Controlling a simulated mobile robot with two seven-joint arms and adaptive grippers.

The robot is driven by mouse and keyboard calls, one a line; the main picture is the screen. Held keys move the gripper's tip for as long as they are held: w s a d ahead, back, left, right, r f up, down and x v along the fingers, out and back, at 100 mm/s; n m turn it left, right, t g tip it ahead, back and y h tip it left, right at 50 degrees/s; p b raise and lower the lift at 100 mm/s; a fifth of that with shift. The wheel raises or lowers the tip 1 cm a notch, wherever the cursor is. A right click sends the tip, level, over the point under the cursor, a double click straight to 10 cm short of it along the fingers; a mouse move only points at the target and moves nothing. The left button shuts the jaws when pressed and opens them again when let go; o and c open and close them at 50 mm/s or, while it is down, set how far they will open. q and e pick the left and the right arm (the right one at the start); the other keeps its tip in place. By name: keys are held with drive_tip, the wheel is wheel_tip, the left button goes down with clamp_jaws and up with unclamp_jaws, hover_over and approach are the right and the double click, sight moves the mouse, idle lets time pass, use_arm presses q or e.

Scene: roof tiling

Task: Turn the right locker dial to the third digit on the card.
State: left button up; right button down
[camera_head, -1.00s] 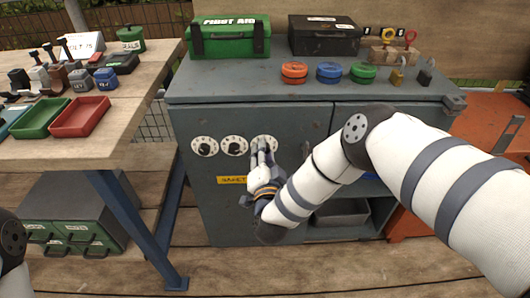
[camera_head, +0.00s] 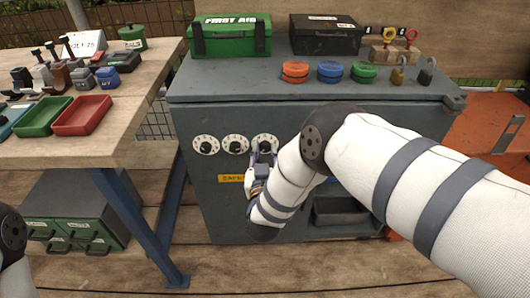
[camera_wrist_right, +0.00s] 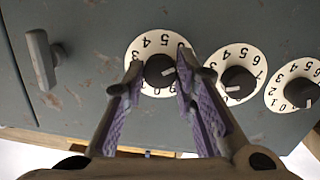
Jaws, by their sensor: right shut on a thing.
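The right locker dial (camera_head: 264,140) is a white numbered disc with a black knob, the rightmost of three on the grey cabinet front. In the right wrist view its knob (camera_wrist_right: 158,70) sits between the purple-padded fingers of my right gripper (camera_wrist_right: 168,76). My right gripper (camera_head: 262,158) is shut on the knob and covers the dial's lower part in the head view. The middle dial (camera_head: 235,144) and left dial (camera_head: 206,145) are free. A white card (camera_head: 84,45) stands on the left table; its lettering is partly hidden. My left gripper is out of view.
A yellow label (camera_head: 231,178) is under the dials. A handle (camera_wrist_right: 42,60) stands out beside the right dial in the wrist view. The cabinet top (camera_head: 230,85) holds a green first aid box (camera_head: 230,36), coloured discs and padlocks. A wooden table (camera_head: 130,130) stands left.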

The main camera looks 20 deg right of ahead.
drive_tip(key=shift+n, duration=1.6)
drive_tip(key=c, duration=1.3)
unclamp_jaws()
drive_tip(key=f+v, duration=0.1)
drive_tip(key=v, duration=1.1)
drive_tip(key=shift+r, duration=0.3)
drive_tip(key=shift+a, duration=0.1)
